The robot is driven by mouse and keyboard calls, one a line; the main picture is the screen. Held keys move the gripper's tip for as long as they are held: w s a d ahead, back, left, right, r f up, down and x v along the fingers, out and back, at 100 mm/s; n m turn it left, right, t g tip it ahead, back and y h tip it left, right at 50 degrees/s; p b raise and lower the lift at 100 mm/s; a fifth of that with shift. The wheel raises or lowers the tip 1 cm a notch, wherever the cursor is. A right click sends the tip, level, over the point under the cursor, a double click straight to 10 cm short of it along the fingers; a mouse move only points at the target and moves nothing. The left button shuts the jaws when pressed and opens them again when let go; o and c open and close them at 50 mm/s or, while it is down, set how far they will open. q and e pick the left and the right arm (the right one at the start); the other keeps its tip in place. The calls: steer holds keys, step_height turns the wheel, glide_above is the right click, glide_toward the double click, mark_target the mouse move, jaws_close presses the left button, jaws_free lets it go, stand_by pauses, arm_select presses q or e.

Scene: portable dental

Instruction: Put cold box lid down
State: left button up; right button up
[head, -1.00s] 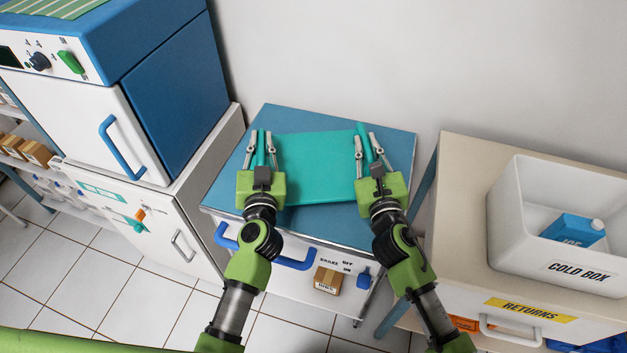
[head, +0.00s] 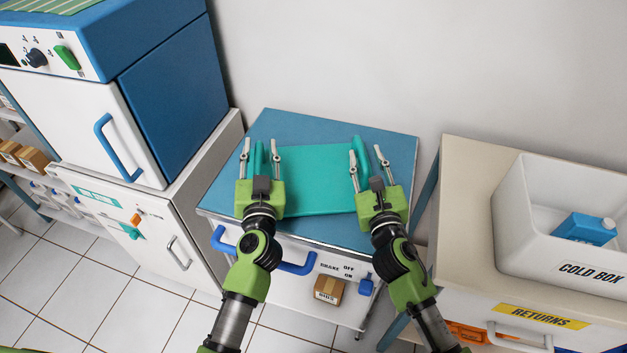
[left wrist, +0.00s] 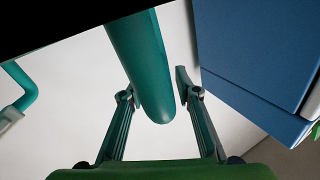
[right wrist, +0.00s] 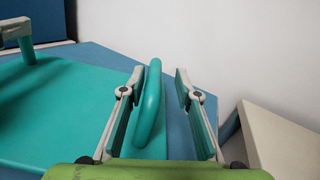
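The teal cold box lid (head: 318,180) lies flat on the blue top of the cart (head: 330,128), with an upright handle at each end. My left gripper (head: 261,148) is open, its fingers on either side of the left handle (left wrist: 140,65). My right gripper (head: 367,158) is open around the right handle (right wrist: 150,105), which sits nearer its left finger in the right wrist view, with a clear gap to the other finger. The white cold box (head: 520,225) stands open on the beige table at the right, a blue ice pack (head: 585,229) inside.
A white and blue cabinet unit (head: 170,100) stands close to the left of the cart. The beige returns table (head: 465,200) is at the right. The cart has a blue front handle (head: 295,267) and a small carton (head: 328,290) below. A wall is behind.

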arm_select(q)
steer(key=f, duration=0.2)
steer(key=shift+s+f, duration=0.25)
steer(key=shift+f, duration=0.05)
arm_select(e)
steer(key=shift+f, duration=0.15)
arm_select(q)
steer(key=shift+s, duration=0.25)
arm_select(e)
steer(key=shift+w, duration=0.1)
arm_select(q)
steer(key=s, duration=0.2)
steer(key=s+r, duration=0.1)
steer(key=s, duration=0.1)
steer(key=s+d+r, duration=0.1)
steer(key=s, duration=0.1)
steer(key=shift+s+d, duration=0.1)
steer(key=shift+s, duration=0.3)
arm_select(e)
steer(key=shift+w+f, duration=0.1)
steer(key=shift+w, duration=0.1)
arm_select(q)
steer(key=shift+r, duration=0.1)
arm_select(e)
steer(key=shift+s+f, duration=0.1)
steer(key=shift+s, duration=0.4)
steer(key=s, duration=0.3)
steer(key=s+d, duration=0.1)
steer(key=s, duration=0.7)
steer(key=shift+d, duration=0.4)
